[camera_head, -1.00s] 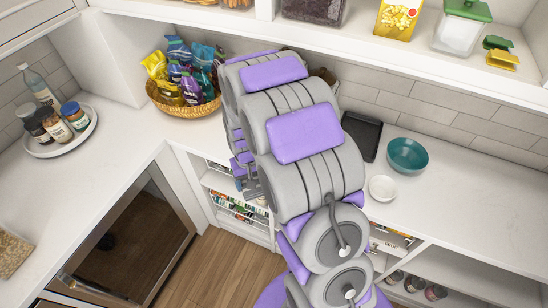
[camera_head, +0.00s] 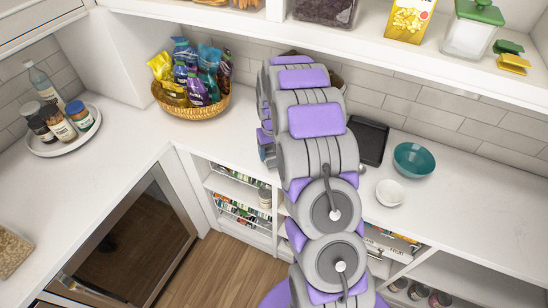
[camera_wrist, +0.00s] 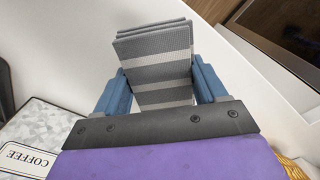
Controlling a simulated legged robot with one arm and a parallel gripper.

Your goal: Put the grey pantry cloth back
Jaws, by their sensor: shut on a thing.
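In the wrist view, the grey pantry cloth (camera_wrist: 157,64) is a folded stack with light and dark grey stripes. My gripper (camera_wrist: 160,82) has its two blue fingers on either side of the cloth and is shut on it. The cloth stands out beyond the fingers, with a pale surface behind it. In the head view, my own arm hides both the gripper and the cloth.
A wicker basket of snack bags (camera_head: 188,110) sits in the counter corner. A round tray with jars (camera_head: 50,147) is at left. A black tray (camera_head: 368,141), teal bowl (camera_head: 414,160) and small white bowl (camera_head: 390,192) stand at right. A COFFEE sign (camera_wrist: 28,160) shows in the wrist view.

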